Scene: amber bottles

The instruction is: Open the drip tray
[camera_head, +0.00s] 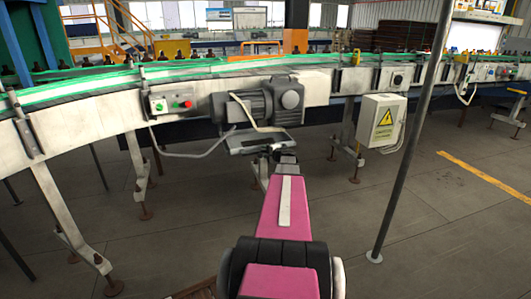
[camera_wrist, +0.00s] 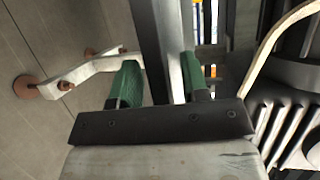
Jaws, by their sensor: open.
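The drip tray (camera_head: 258,143) is a grey metal tray under the grey motor on the side of the conveyor. My gripper (camera_head: 283,155) is at the tray's front edge, small and dark in the head view. In the wrist view my gripper (camera_wrist: 160,70) shows two green fingers standing apart. A grey metal bar (camera_wrist: 160,40), which seems to belong to the tray's front, runs between the fingers in the picture. I cannot tell whether the fingers touch it. The rest of the tray is partly hidden behind my arm's end.
The ribbed motor (camera_head: 262,102) sits just above the tray. A control box with green and red buttons (camera_head: 172,103) is to its left. A yellow-sign electrical box (camera_head: 382,122) and a grey pole (camera_head: 413,130) are to the right. Conveyor legs (camera_head: 135,165) stand left; the floor in front is mostly clear.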

